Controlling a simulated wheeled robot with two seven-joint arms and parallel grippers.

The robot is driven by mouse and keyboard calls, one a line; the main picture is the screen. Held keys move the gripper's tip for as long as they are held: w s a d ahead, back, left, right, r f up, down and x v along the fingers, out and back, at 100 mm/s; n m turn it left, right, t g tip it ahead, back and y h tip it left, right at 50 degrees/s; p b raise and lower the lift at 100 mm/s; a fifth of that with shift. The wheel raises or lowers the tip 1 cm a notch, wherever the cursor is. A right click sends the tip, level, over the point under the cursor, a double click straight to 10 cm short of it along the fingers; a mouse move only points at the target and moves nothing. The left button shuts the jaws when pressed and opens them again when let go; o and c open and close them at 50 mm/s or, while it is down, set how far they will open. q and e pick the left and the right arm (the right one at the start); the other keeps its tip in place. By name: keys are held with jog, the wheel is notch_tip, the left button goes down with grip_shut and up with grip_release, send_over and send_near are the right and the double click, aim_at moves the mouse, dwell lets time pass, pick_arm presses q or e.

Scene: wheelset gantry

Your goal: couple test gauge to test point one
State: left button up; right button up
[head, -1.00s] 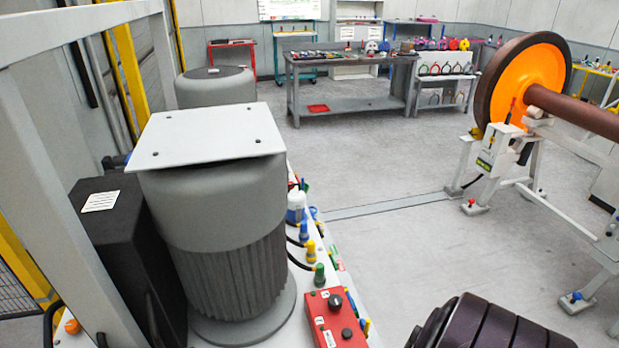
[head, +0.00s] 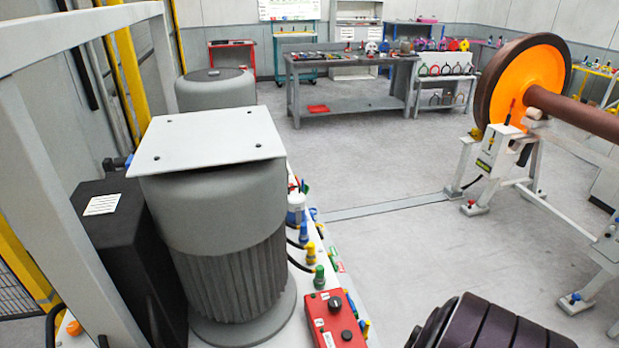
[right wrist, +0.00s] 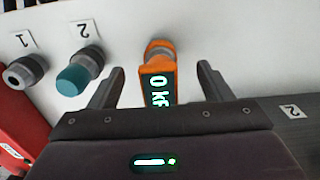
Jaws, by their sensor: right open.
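In the right wrist view an orange test gauge (right wrist: 158,82) with a lit green display, reading 0 and a partly hidden unit, stands at the white panel (right wrist: 215,30). My right gripper (right wrist: 157,69) is open, with one finger on each side of the gauge and a gap to each. The gripper body hides the gauge's lower part. To the left, a bare grey fitting, test point one (right wrist: 25,71), sits by an upside-down label 1. Beside it a teal-capped fitting (right wrist: 79,73) sits by an upside-down label 2. My left gripper is in neither view.
A red box (head: 334,318) lies beside a large grey ribbed cylinder (head: 225,230) with a flat plate on top. Capped fittings (head: 315,262) line the white ledge. An orange wheel (head: 530,80) stands at right. The floor between is clear.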

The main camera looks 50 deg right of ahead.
jog(key=shift+c, duration=0.2)
grip_shut()
jog(key=shift+w+r, duration=0.1)
jog(key=shift+r, duration=2.9)
